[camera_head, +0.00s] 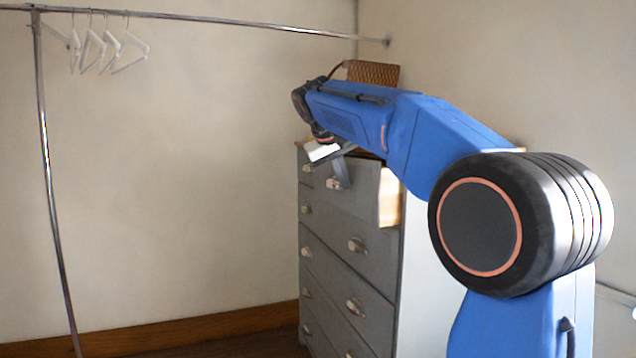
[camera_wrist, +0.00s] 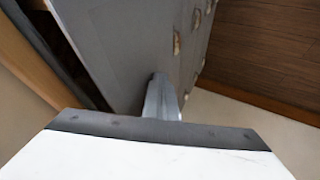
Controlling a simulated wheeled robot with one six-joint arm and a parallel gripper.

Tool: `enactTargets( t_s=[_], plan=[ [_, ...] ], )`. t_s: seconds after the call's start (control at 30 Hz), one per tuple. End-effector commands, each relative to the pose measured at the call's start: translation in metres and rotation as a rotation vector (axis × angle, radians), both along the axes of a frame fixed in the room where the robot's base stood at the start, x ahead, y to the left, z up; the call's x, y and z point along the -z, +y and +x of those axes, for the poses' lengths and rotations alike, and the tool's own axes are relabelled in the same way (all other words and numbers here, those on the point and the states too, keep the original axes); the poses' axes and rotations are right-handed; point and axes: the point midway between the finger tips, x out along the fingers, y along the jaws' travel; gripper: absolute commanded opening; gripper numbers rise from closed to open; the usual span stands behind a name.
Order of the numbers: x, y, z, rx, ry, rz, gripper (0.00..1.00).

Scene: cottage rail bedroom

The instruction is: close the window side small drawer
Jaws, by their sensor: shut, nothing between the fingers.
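A grey chest of drawers (camera_head: 345,235) stands against the wall in the head view. Its right-hand small top drawer (camera_head: 365,180) sticks out, with its pale wooden side showing. The left small top drawer (camera_head: 306,168) looks flush. No window is in view. My gripper (camera_head: 341,176) is shut and empty in front of the open drawer's face, near its knob (camera_head: 333,184). In the wrist view, the fingers (camera_wrist: 163,98) point at the grey front (camera_wrist: 120,40); I cannot tell whether they touch it. A dark gap shows behind that front's upper edge. My arm hides part of the chest top.
A brown woven box (camera_head: 372,72) shows above my arm. A metal clothes rail (camera_head: 48,165) with several white hangers (camera_head: 103,50) stands at left.

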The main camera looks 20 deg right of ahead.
Motion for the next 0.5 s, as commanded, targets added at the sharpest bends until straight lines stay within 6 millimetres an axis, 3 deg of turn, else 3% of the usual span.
enactTargets(
  t_s=[0.03, 0.2, 0.5],
  plan=[
    [0.0, -0.014, 0.0, 0.006, -0.001, 0.0, 0.0],
    [0.0, -0.044, 0.0, 0.003, -0.001, 0.0, 0.0],
    [0.0, -0.07, 0.0, 0.001, 0.0, -0.001, 0.0]
  ],
)
